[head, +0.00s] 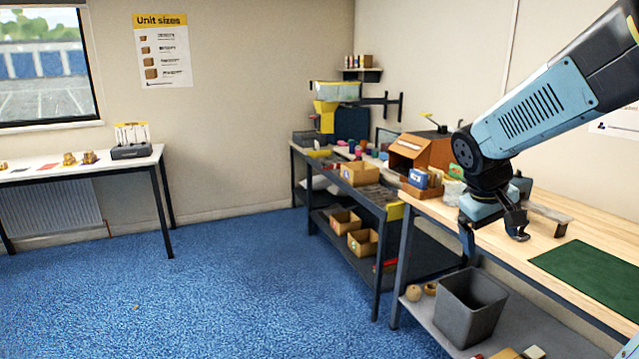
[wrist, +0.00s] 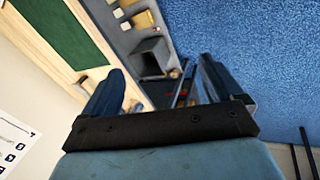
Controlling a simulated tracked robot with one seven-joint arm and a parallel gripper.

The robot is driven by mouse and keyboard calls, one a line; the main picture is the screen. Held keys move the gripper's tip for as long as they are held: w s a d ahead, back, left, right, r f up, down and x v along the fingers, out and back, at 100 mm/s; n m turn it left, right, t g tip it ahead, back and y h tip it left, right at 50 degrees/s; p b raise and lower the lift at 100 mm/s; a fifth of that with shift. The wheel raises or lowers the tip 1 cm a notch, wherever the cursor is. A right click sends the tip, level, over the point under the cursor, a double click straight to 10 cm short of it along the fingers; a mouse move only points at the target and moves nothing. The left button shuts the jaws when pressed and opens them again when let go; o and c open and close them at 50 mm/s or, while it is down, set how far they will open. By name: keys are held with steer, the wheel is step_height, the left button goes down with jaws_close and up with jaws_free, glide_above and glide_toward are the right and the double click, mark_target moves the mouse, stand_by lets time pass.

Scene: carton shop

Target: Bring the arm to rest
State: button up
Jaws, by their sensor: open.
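My gripper (head: 518,228) hangs over the wooden workbench in the head view, at the end of my blue arm raised from the right. In the wrist view its two fingers (wrist: 160,95) stand wide apart with nothing between them. Beyond them are the workbench edge, the lower shelf and the blue carpet.
The wooden workbench (head: 600,232) carries a green mat (head: 590,272). A grey bin (head: 470,308) stands on its lower shelf. Blue carpet (head: 230,285) lies open at left.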

steer(key=s+a+r+m+t+y, duration=0.2)
steer(key=s+a+r+t+y, duration=0.1)
steer(key=s+a, duration=0.7)
step_height(320, 180, up, 3)
steer(key=s+y, duration=0.1)
steer(key=s, duration=0.1)
steer(key=shift+s+f+t, duration=0.2)
steer(key=shift+s+t, duration=0.1)
stand_by(0.3)
